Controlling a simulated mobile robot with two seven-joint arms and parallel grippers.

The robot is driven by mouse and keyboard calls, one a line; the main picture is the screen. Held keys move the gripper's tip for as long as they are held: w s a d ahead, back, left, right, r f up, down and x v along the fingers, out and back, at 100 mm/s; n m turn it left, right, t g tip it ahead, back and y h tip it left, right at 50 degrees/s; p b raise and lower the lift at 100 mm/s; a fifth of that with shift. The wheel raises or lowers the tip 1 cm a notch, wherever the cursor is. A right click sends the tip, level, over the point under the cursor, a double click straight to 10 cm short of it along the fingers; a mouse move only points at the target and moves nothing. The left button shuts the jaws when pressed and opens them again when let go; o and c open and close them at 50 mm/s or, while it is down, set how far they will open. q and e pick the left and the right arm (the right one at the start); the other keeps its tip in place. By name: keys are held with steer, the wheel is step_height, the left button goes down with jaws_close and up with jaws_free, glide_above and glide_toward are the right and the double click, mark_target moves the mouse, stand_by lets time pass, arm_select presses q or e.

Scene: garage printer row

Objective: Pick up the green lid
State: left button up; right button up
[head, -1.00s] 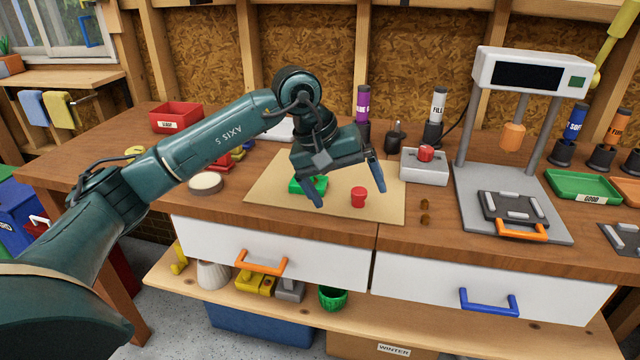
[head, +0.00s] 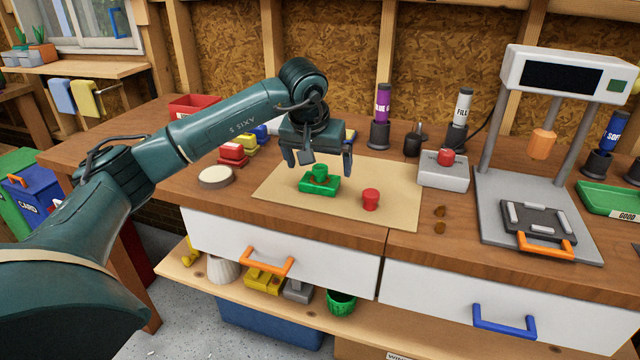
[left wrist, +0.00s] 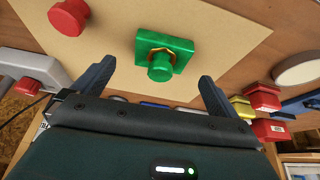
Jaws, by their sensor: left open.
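A green piece (head: 319,188) lies on the tan mat (head: 408,213); it is a flat block with a round knob (head: 320,171) on top. In the left wrist view the green block (left wrist: 182,48) shows ahead of and between the fingertips, with its knob toward me and an orange-brown ring around the knob's base. I cannot tell whether the lid is separate from the block. My left gripper (head: 320,163) is open and empty, just behind and above the green piece, apart from it. The fingers also show in the left wrist view (left wrist: 155,80). My right gripper is out of view.
A red knob-like piece (head: 370,199) stands on the mat to the right. A round pale disc (head: 216,177) and small red and yellow blocks (head: 232,154) lie left. A grey box with red button (head: 443,173) and a grey press (head: 540,215) stand right.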

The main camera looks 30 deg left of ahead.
mark_target(318, 170)
arm_select(q)
steer(key=x, duration=0.4)
steer(key=shift+s+a+f, duration=0.1)
steer(key=shift+f, duration=0.2)
steer(key=c, duration=1.1)
